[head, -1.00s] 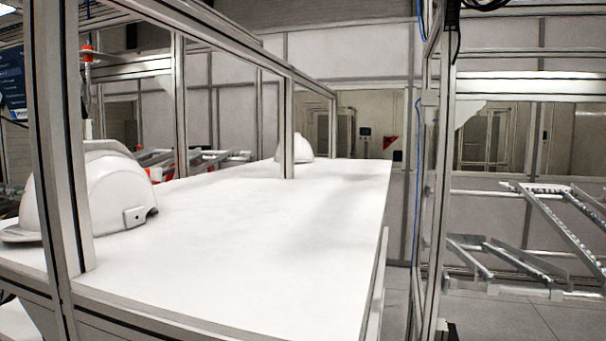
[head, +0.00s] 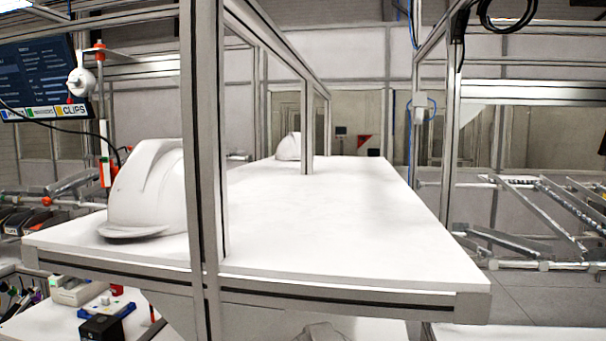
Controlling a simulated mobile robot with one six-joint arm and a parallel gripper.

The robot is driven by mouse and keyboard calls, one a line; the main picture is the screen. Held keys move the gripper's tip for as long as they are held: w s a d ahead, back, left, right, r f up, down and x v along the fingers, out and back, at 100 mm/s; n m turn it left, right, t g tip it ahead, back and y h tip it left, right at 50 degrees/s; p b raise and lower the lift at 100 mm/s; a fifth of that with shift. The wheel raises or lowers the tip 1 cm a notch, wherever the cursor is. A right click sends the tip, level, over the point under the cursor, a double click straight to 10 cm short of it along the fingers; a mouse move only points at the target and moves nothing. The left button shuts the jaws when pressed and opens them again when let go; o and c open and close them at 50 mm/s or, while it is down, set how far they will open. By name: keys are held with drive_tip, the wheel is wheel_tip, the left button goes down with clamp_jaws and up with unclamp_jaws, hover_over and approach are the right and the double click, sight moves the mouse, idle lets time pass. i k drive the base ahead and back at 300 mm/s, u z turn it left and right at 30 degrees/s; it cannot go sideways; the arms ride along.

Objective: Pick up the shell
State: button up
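A white helmet shell (head: 150,195) sits on the white tabletop at the near left, brim down and facing the front left. A metal post hides its right side. A second white shell (head: 289,147) sits at the far end of the table, partly behind another post. My gripper is not in view.
The white tabletop (head: 330,220) is clear between the shells. An aluminium post (head: 203,170) rises at its front edge. A lower shelf (head: 70,318) holds small tools and boxes. A screen (head: 45,80) hangs at the left. Metal racks (head: 540,210) stand at the right.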

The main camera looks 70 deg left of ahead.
sight(146, 199)
drive_tip(key=k, duration=1.5)
drive_tip(key=u, duration=2.15)
drive_tip(key=i, duration=1)
drive_tip(key=u, duration=0.05)
